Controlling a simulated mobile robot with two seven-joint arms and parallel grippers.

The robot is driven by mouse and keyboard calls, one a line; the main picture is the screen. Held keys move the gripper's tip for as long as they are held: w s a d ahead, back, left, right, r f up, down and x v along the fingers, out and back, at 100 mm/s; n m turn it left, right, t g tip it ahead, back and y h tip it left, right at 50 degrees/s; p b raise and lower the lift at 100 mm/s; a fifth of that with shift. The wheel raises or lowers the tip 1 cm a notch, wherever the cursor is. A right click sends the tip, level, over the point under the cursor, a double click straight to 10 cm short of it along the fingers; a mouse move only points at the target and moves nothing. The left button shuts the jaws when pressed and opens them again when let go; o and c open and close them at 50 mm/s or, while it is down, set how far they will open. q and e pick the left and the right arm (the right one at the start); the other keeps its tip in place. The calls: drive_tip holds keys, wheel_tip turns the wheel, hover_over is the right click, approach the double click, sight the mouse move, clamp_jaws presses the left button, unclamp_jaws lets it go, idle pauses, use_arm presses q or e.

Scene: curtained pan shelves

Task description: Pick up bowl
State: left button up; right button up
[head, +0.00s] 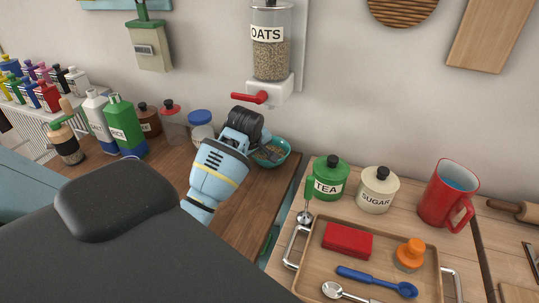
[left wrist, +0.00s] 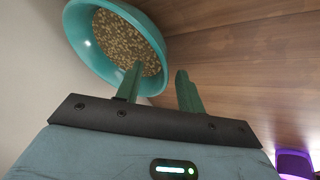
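A teal bowl (head: 284,159) filled with oats stands on the dark wooden counter against the wall, below the oats dispenser. In the left wrist view the bowl (left wrist: 88,58) fills the upper left, with its rim crossing between the fingers. My left gripper (left wrist: 159,68) is open, with a clear gap between its fingers. One finger overlaps the bowl; the other is outside the rim, over bare wood. Whether either touches the bowl cannot be told. In the head view the left gripper (head: 262,149) partly hides the bowl's left side. My right gripper is not in view.
The oats dispenser (head: 270,50) with its red lever (head: 250,97) hangs just above. Several bottles and jars, including a blue-lidded jar (head: 201,125), stand left of the arm. A green TEA canister (head: 330,178) and wooden tray (head: 316,262) are right. Dark counter in front is clear.

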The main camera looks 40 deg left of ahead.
use_arm(q)
drive_tip(key=shift+x, duration=0.75)
clamp_jaws()
drive_tip(key=shift+r, duration=0.1)
drive_tip(key=shift+r, duration=0.5)
wheel_tip(320, 180, up, 3)
drive_tip(key=shift+w+f, duration=0.1)
drive_tip(key=shift+f, duration=0.1)
drive_tip(key=s+d, duration=0.3)
drive_tip(key=s, duration=0.1)
drive_tip(key=s+d+r, duration=0.1)
drive_tip(key=s+d, duration=0.2)
drive_tip(key=s, duration=0.1)
drive_tip(key=s+d, duration=0.4)
drive_tip(key=shift+s+r, duration=0.15)
drive_tip(key=shift+s, duration=0.1)
